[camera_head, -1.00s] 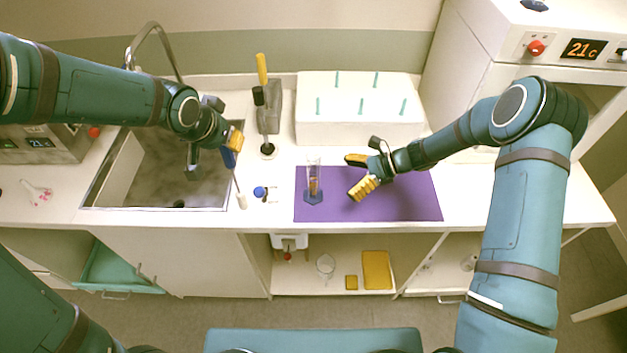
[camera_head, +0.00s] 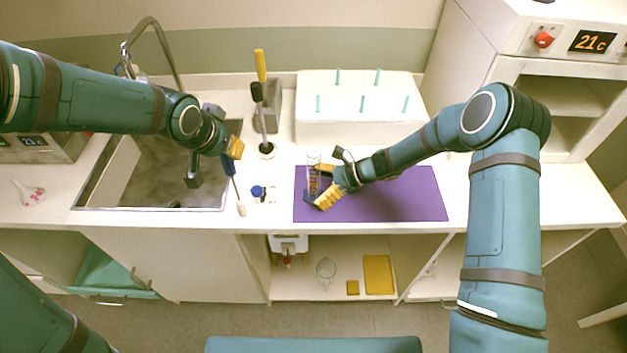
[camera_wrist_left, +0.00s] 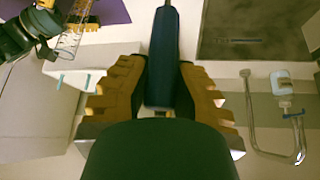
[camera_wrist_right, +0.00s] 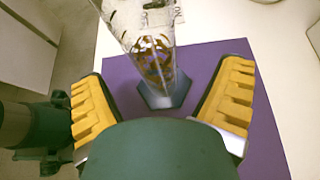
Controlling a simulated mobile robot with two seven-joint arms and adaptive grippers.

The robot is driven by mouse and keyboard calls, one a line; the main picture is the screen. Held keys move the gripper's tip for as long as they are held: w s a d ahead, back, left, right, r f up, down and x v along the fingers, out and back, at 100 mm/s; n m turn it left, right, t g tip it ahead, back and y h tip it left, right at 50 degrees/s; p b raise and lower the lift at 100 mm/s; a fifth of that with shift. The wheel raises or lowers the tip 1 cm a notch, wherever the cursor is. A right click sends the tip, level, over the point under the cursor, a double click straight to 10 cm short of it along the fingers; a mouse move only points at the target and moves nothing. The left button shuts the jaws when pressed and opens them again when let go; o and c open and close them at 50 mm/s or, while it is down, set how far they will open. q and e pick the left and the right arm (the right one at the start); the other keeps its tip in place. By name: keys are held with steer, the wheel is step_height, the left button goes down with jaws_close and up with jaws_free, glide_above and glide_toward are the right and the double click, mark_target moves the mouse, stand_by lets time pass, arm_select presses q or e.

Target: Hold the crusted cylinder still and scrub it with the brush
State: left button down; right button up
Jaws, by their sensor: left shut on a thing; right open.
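The crusted cylinder (camera_head: 313,180) is a clear glass tube with brown crust inside and a blue foot, upright on the purple mat (camera_head: 400,195). In the right wrist view the crusted cylinder (camera_wrist_right: 152,55) stands between and beyond the spread yellow fingers. My right gripper (camera_head: 321,185) is open around or just beside it; contact is not visible. My left gripper (camera_head: 234,150) is shut on the blue handle of the brush (camera_head: 239,200), whose pale head hangs down left of the mat. The brush handle (camera_wrist_left: 162,55) also shows between the fingers in the left wrist view.
A sink (camera_head: 150,180) lies at the left, below the left gripper. A small blue-capped item (camera_head: 257,191) sits between brush and mat. A grey holder with a yellow-handled tool (camera_head: 261,90) and a white pegged block (camera_head: 360,105) stand behind. The mat's right side is clear.

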steer(key=c, duration=1.3)
arm_select(q)
steer(key=shift+w+r, duration=0.1)
arm_select(e)
steer(key=shift+c, duration=0.2)
